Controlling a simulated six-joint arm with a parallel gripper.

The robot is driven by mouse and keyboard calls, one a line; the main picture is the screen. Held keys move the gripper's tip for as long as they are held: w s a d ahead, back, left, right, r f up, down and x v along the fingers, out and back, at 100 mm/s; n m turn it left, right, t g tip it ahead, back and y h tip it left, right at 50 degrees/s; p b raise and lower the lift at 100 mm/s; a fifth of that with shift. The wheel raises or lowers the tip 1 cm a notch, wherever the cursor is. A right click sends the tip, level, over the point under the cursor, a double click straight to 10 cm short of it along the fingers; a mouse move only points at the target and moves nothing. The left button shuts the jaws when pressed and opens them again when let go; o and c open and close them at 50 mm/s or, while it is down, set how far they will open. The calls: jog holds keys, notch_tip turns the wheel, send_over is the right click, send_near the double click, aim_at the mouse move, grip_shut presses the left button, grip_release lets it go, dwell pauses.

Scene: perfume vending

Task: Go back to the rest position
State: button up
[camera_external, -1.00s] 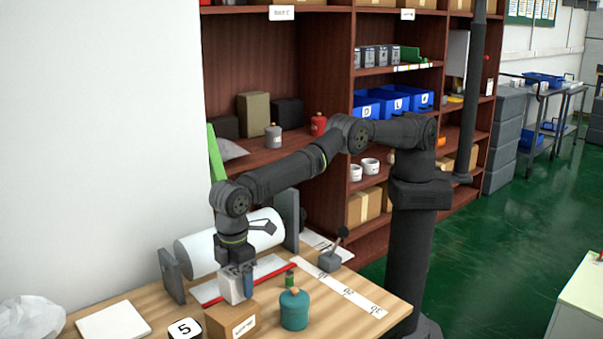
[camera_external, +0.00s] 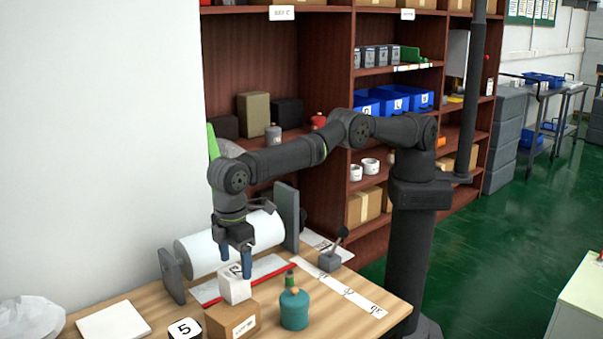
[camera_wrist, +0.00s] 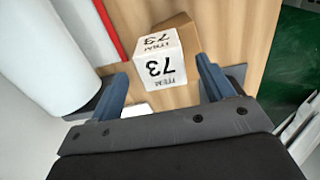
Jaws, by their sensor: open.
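My gripper (camera_external: 235,255) is open and empty above the wooden table, with its blue fingers pointing down. It also shows in the wrist view (camera_wrist: 165,85), with one finger on each side of the picture. A white cube (camera_external: 234,285) marked "73" (camera_wrist: 158,58) sits below and between the fingers, apart from them as far as I can tell. In the external view it is at the back edge of a cardboard box (camera_external: 232,321); whether it rests on the box or the table behind it is hard to tell.
A teal jar (camera_external: 294,309) stands right of the box, and a block marked "5" (camera_external: 185,329) stands left. A white paper roll (camera_external: 200,252) in a grey holder is close behind my gripper. A small lever (camera_external: 332,258) stands right. The shelf (camera_external: 328,80) is at the back.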

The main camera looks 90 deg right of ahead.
notch_tip(320, 180, down, 7)
jog(key=shift+f, duration=0.1)
notch_tip(320, 180, up, 5)
jog(key=shift+f, duration=0.15)
jog(key=shift+w+d, duration=0.1)
jog(key=shift+d, duration=0.1)
